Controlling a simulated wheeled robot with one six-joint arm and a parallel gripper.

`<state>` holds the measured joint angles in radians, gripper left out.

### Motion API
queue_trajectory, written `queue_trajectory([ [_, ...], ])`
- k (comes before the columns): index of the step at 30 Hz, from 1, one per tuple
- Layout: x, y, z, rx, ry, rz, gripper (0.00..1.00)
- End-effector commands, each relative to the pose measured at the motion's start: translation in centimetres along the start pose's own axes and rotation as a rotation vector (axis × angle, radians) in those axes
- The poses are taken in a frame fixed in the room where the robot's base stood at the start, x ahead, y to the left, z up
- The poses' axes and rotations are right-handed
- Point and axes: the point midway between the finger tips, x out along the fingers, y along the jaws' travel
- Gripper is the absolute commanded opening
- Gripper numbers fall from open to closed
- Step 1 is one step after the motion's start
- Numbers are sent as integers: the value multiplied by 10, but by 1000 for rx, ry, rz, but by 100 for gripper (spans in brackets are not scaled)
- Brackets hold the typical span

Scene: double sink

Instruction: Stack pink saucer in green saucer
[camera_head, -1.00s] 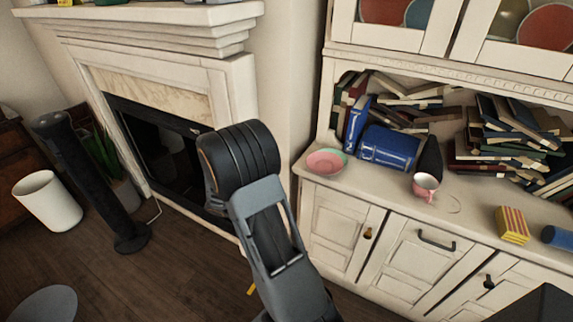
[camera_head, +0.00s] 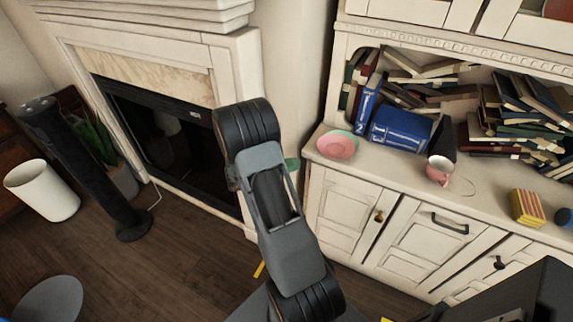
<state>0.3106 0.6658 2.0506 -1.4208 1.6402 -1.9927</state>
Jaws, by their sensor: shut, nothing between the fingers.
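The pink saucer (camera_head: 336,146) lies at the left end of the white cabinet's counter. A thin green rim, which looks like the green saucer (camera_head: 352,135), shows along its far and right edge. The pink saucer appears to sit in or on it; most of the green one is hidden beneath. My arm rises in the middle of the picture, left of the saucers and apart from them. The end of my arm with the gripper does not show.
On the white counter (camera_head: 400,170) stand blue books (camera_head: 400,130), a pink cup (camera_head: 439,170) and a yellow striped box (camera_head: 527,207). A small green thing (camera_head: 292,164) is partly hidden behind my arm. The fireplace, a dark tower and a white bin (camera_head: 42,190) are left.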

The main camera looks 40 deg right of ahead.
Motion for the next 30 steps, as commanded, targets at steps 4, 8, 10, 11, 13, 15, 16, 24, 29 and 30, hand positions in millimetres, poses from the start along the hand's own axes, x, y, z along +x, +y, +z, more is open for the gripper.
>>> queue_trajectory([
  [4,31,0,-1,0,6,0,0],
  [8,53,0,-1,1,6,1,0],
  [10,59,1,7,3,5,1,0],
  [11,62,1,10,4,5,2,0],
  [13,68,1,15,3,4,1,0],
  [15,72,1,20,3,4,2,0],
  [16,74,1,21,3,4,2,0],
  [24,80,0,28,1,3,1,0],
  [29,80,0,28,1,3,1,0],
  [30,80,0,28,1,3,1,0],
])
